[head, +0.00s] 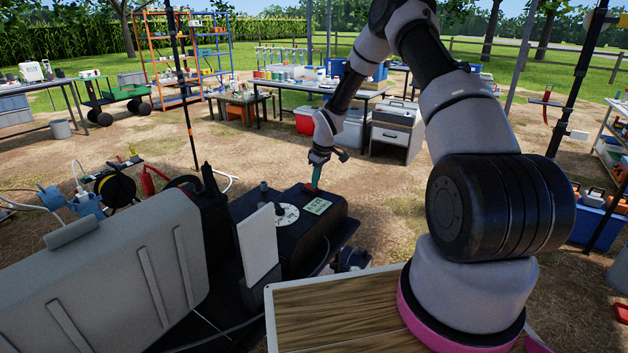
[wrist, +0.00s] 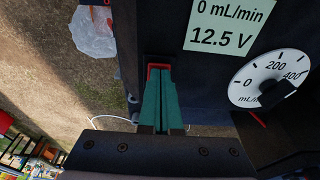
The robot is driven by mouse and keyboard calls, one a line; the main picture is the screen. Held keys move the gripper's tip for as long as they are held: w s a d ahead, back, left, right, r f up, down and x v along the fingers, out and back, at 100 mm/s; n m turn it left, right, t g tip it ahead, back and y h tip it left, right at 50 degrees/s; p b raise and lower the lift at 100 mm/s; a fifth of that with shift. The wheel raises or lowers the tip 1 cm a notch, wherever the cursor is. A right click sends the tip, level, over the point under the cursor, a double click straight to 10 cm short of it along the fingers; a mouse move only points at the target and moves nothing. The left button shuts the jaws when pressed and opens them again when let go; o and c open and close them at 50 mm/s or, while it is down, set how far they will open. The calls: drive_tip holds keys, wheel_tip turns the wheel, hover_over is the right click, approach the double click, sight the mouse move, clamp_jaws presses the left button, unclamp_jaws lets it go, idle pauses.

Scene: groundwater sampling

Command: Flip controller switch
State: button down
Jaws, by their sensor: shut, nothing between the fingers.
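The controller is a black box (head: 312,237) on a dark surface. Its pale green display (wrist: 220,24) reads 0 mL/min and 12.5 V. A white round dial (wrist: 262,77) with a black knob sits beside the display; the dial also shows in the head view (head: 287,214). A red switch part (wrist: 158,67) shows at the controller's edge, right at the tips of my gripper (wrist: 160,77). My gripper's green fingers are shut together with nothing between them and point down at the box. The fingers hide most of the switch, so I cannot tell its position or whether they touch it.
A large grey case (head: 110,270) stands at the front left of the controller. A white upright panel (head: 258,245) rises close beside the box. A wooden board (head: 345,312) lies at the front. Open dirt ground lies behind, with tables and coolers farther back.

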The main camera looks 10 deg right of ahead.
drive_tip(key=shift+w+a, duration=0.1)
drive_tip(key=shift+a, duration=0.05)
drive_tip(key=shift+w+a+r, duration=0.25)
drive_tip(key=shift+w+a, duration=0.2)
idle(0.3)
